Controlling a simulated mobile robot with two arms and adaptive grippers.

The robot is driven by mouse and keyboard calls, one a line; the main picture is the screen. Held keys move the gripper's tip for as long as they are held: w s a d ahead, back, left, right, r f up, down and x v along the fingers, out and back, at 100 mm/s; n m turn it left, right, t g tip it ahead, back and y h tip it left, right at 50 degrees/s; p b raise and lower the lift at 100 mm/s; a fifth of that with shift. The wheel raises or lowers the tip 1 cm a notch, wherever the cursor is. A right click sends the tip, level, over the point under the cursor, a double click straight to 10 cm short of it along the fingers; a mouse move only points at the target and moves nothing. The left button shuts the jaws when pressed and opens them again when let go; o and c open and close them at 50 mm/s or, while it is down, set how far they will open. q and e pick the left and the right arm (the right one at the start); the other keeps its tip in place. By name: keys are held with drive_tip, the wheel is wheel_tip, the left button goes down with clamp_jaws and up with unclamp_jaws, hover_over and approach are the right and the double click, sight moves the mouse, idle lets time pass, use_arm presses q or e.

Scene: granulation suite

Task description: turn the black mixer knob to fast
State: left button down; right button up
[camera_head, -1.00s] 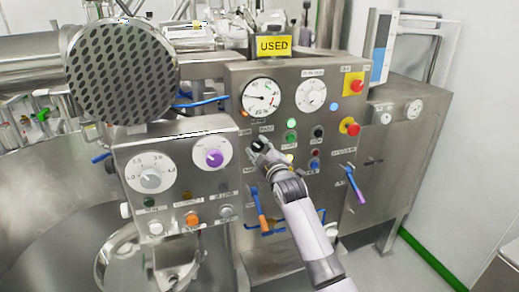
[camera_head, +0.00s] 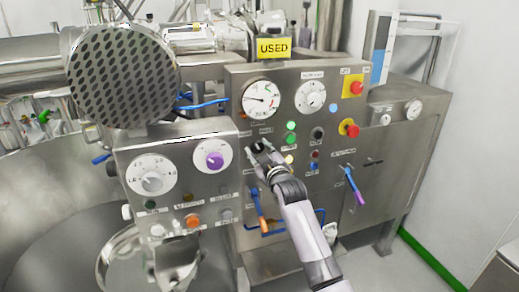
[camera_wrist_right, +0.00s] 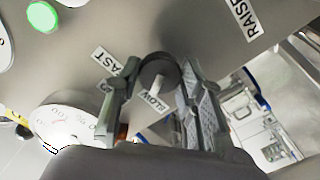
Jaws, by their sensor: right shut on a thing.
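The black mixer knob (camera_wrist_right: 158,68) is on the steel control panel, between the two fingers of my right gripper (camera_wrist_right: 160,78) in the right wrist view. The fingers are shut on it from both sides. A pale mark on the knob points toward the SLOW label (camera_wrist_right: 153,103). The FAST label (camera_wrist_right: 106,62) is at the upper left of the knob, partly covered by a finger. My left gripper is not in view.
Around my right gripper are a green button (camera_head: 291,139), a blue-and-orange lever (camera_head: 257,208) and a round gauge (camera_head: 262,98). A smaller box with a purple knob (camera_head: 214,160) stands to the left. Red emergency buttons (camera_head: 355,88) are to the right.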

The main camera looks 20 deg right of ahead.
drive_tip(key=m, duration=0.3)
drive_tip(key=shift+m+p, duration=0.4)
drive_tip(key=m+p, duration=0.1)
drive_tip(key=m, duration=0.2)
drive_tip(key=shift+m, duration=0.3)
drive_tip(key=m, duration=0.3)
drive_tip(key=shift+m+p, duration=0.3)
drive_tip(key=shift+p, duration=0.1)
drive_tip(key=shift+m+p, duration=0.3)
drive_tip(key=shift+m, duration=1.2)
drive_tip(key=o, duration=1.1)
drive_tip(key=shift+o, duration=0.2)
